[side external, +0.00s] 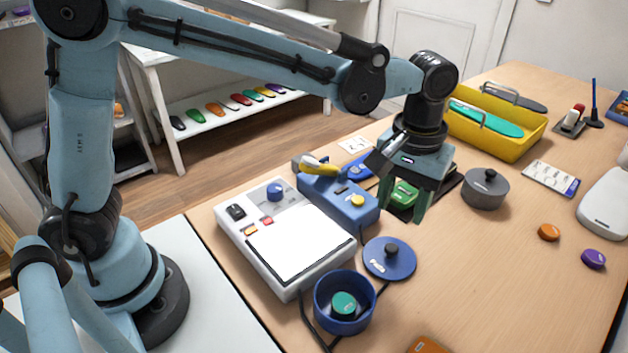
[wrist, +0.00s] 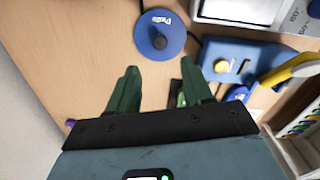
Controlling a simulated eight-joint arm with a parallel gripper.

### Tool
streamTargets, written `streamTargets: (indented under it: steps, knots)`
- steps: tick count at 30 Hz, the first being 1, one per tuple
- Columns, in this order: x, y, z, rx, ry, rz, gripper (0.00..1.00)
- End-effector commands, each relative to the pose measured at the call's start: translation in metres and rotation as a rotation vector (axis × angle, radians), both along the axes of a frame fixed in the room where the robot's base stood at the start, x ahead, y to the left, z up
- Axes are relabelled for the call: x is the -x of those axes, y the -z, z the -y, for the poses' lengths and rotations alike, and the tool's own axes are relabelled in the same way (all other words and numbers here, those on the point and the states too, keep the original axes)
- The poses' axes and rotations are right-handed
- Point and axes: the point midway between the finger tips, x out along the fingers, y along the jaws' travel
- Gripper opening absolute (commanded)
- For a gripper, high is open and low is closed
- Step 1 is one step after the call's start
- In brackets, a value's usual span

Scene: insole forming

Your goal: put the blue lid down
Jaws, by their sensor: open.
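The blue lid (side external: 389,258) lies flat on the wooden table with its dark knob up, just behind and right of the blue pot (side external: 344,302). It also shows at the top of the wrist view (wrist: 160,34). The pot stands uncovered with a round green thing inside. My gripper (side external: 405,205) is open and points down above the table, behind and to the right of the lid and apart from it. In the wrist view its two green fingers (wrist: 158,70) are spread, with nothing gripped between them.
A white device (side external: 228,233) and a blue box with a yellow button (side external: 336,207) stand left of the lid. A green thing (side external: 403,194) sits behind my fingers. A grey pot (side external: 484,190) and yellow bin (side external: 508,143) stand farther back.

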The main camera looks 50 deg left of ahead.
Motion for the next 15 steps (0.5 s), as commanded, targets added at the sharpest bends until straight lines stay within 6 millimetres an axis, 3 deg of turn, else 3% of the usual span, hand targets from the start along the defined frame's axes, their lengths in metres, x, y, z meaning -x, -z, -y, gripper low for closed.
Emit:
streamTargets:
  steps: [9,15]
  knots:
    - [0.001,-0.024,-0.004,0.004,0.002,0.008,0.5]
    - [0.011,-0.038,-0.042,0.037,0.037,0.099,0.5]
